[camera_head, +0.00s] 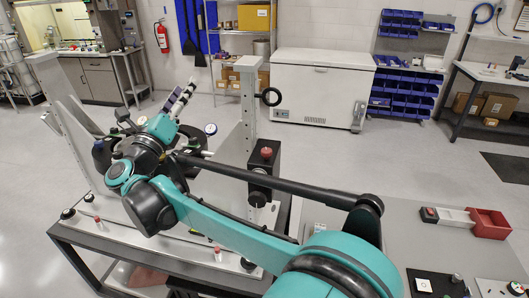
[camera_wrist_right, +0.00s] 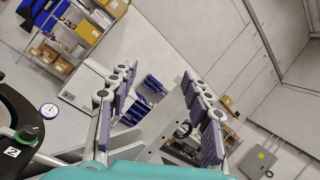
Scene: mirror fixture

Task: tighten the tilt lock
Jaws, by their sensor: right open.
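A grey fixture with a left upright (camera_head: 66,125) and a right upright (camera_head: 248,100) stands on a bench. A black ring handle (camera_head: 269,97) sticks out from the right upright; a similar ring shows between the fingers in the wrist view (camera_wrist_right: 184,130). A black block with a red knob (camera_head: 266,153) sits low on the right upright. I cannot tell which part is the tilt lock. My right gripper (camera_head: 180,98) is between the uprights, left of the ring handle and apart from it. Its purple-padded fingers (camera_wrist_right: 160,100) are spread and empty. My left gripper is out of view.
A white dial (camera_head: 210,129) stands behind my right arm; the wrist view also shows a green knob (camera_wrist_right: 28,132) marked 2. My arm hides part of the fixture. A red tray (camera_head: 490,223) lies at the right. A white freezer (camera_head: 320,90) stands behind.

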